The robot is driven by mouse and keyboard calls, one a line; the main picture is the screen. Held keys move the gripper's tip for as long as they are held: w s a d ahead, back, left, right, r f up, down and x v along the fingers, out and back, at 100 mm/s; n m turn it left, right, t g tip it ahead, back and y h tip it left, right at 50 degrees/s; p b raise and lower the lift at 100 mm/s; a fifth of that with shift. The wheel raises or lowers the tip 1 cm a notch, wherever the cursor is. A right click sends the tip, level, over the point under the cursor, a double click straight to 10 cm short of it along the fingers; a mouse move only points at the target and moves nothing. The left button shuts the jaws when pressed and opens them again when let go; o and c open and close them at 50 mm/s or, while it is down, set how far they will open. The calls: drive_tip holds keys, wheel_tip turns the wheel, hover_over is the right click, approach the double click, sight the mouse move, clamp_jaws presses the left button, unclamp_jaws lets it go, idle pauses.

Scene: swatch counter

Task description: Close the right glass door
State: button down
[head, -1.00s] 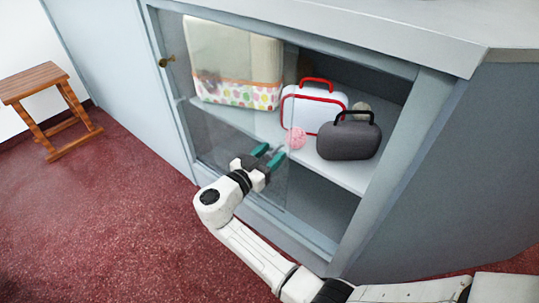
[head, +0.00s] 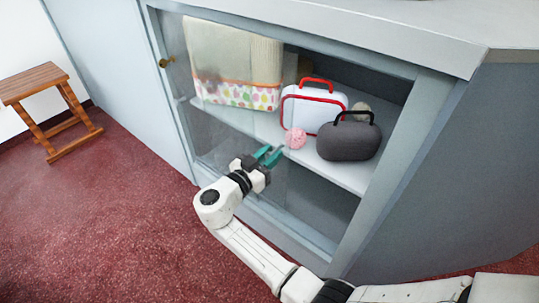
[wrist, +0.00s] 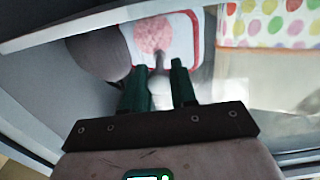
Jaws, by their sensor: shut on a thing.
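The right glass door is a clear sliding pane (head: 235,135) in the grey cabinet front. It covers the left part of the opening; the right part stands open. My gripper (head: 271,156) is at the pane's right side, its green fingers shut on the door's small handle. In the wrist view my gripper (wrist: 158,82) has its fingers on both sides of the small greyish handle (wrist: 160,60); its grip is partly hidden by the fingers.
A brass knob (head: 166,61) is at left. A wooden stool (head: 45,100) stands on the red floor.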

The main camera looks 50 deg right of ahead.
drive_tip(key=s+p, duration=0.1)
drive_tip(key=s, duration=1.7)
drive_tip(key=shift+s+d+p, duration=0.3)
drive_tip(key=shift+s, duration=0.1)
drive_tip(key=c, duration=0.9)
unclamp_jaws()
drive_tip(key=shift+c, duration=0.2)
drive_tip(key=a+p, duration=0.1)
drive_tip(key=a, duration=1)
drive_tip(key=shift+s, duration=0.15)
drive_tip(key=shift+d, duration=0.1)
